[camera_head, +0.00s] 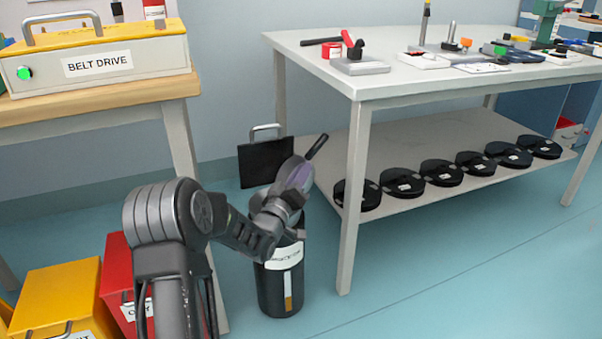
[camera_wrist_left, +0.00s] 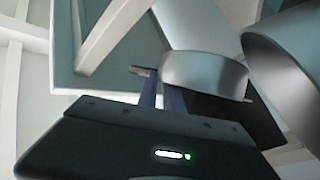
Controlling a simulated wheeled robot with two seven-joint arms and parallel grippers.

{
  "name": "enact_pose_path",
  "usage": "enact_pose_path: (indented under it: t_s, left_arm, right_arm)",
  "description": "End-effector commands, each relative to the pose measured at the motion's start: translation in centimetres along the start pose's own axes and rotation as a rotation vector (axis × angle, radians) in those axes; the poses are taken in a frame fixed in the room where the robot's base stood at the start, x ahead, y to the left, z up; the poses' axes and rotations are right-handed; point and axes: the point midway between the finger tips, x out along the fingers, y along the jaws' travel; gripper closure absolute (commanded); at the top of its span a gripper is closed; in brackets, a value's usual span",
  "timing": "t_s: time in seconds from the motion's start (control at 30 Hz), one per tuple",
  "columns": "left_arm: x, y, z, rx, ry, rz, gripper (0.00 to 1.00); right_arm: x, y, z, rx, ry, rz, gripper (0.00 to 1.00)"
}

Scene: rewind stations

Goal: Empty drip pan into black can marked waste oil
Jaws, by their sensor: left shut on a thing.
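The black can (camera_head: 280,285), with a white label too small to read, stands on the floor left of the workbench. My left gripper (camera_head: 294,194) is above its mouth, which my arm mostly hides. The gripper is shut on what looks like the drip pan (camera_head: 291,174), a greyish round piece, tilted, with a dark bar at its upper right. In the left wrist view, a silver round-walled piece (camera_wrist_left: 205,75) sits just beyond the gripper fingers (camera_wrist_left: 163,90). I cannot tell whether anything is flowing out. My right gripper is not in view.
A dark panel with a metal handle (camera_head: 265,163) stands behind the can. The white workbench (camera_head: 300,44) has a leg close right of the can; several black discs (camera_head: 441,173) lie on its lower shelf. Red (camera_head: 117,262) and yellow (camera_head: 57,290) bins stand left. Floor at right is clear.

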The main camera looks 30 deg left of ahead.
Motion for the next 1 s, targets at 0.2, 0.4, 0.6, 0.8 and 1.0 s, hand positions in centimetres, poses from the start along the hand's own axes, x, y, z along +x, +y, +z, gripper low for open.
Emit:
enact_pose_path:
  t_s: [0.2, 0.4, 0.6, 0.8, 1.0]
  left_arm:
    - [-0.13, -0.06, -0.21, -0.02, 0.019, 0.009, 1.0]
    - [-0.38, -0.16, -0.58, -0.052, 0.049, 0.023, 1.0]
    - [-0.56, -0.21, -0.86, -0.076, 0.073, 0.035, 1.0]
    - [-0.6, -0.2, -0.92, -0.084, 0.078, 0.038, 1.0]
    - [-0.6, -0.2, -0.92, -0.083, 0.078, 0.038, 1.0]
  right_arm:
    - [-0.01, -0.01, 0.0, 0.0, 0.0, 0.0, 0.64]
    - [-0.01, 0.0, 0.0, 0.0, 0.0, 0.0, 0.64]
    - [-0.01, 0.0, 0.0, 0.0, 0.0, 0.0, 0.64]
    - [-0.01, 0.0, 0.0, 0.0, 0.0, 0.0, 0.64]
    - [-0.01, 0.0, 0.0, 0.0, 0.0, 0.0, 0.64]
